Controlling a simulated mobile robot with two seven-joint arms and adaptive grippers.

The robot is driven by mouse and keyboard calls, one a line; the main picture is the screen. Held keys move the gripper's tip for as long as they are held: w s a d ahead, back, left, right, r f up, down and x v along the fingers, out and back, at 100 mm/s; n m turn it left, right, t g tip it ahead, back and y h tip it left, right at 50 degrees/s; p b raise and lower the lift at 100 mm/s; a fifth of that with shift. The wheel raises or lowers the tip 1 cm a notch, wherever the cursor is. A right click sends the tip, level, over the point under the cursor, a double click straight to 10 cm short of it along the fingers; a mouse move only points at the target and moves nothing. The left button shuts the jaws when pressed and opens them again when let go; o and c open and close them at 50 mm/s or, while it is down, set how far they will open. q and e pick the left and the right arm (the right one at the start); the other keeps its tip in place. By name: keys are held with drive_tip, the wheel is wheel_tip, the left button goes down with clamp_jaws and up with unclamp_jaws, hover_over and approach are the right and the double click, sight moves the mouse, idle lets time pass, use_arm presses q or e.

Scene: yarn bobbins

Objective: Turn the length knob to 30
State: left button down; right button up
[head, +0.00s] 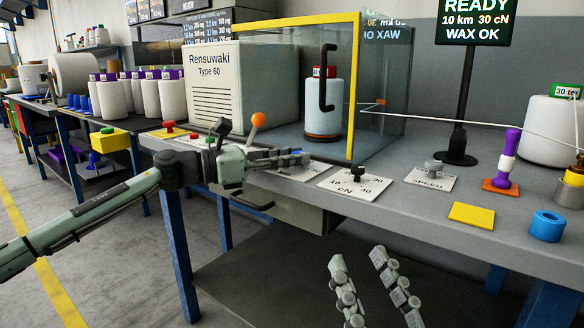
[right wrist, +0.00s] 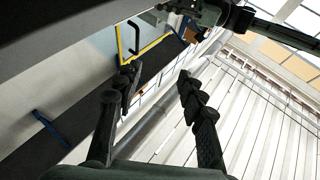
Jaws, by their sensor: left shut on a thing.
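My left gripper (head: 297,158) reaches in from the left in the head view. Its fingers are closed low over a white dial plate (head: 312,173) on the bench, shut on a knob there that they mostly hide. This seems to be the length knob; its lettering and setting are not readable. To its right are a black cN knob (head: 357,173) on a numbered white plate and a grey speed knob (head: 433,166) on its own plate. My right gripper (head: 362,262) is open and empty in front of the bench; its spread fingers also show in the right wrist view (right wrist: 158,85).
A yellow-framed clear guard (head: 355,85) stands behind the plates, with a white bobbin (head: 323,108) inside. An orange-tipped lever (head: 258,119) is close to my left gripper. A sign (head: 475,22) reads READY, 10 km, 30 cN, WAX OK. A blue ring (head: 547,226) sits front right.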

use_arm(q)
drive_tip(key=shift+m+g+h+b, duration=0.3)
drive_tip(key=shift+m+g+b, duration=0.2)
drive_tip(key=shift+g+b, duration=0.2)
use_arm(e)
drive_tip(key=shift+s+d+r+t, duration=0.25)
drive_tip(key=shift+s+r+t, duration=0.1)
drive_tip(key=shift+r+t, duration=0.2)
drive_tip(key=shift+s+d+r+t, duration=0.3)
drive_tip(key=shift+s+r+t, duration=0.05)
drive_tip(key=shift+r+t, duration=0.25)
drive_tip(key=shift+s+d+r+t, duration=0.25)
drive_tip(key=shift+s+r+t, duration=0.1)
drive_tip(key=shift+r+t, duration=0.2)
use_arm(q)
drive_tip(key=c, duration=1.2)
unclamp_jaws()
drive_tip(key=shift+w, duration=0.1)
drive_tip(key=v, duration=1.2)
drive_tip(key=shift+r, duration=0.1)
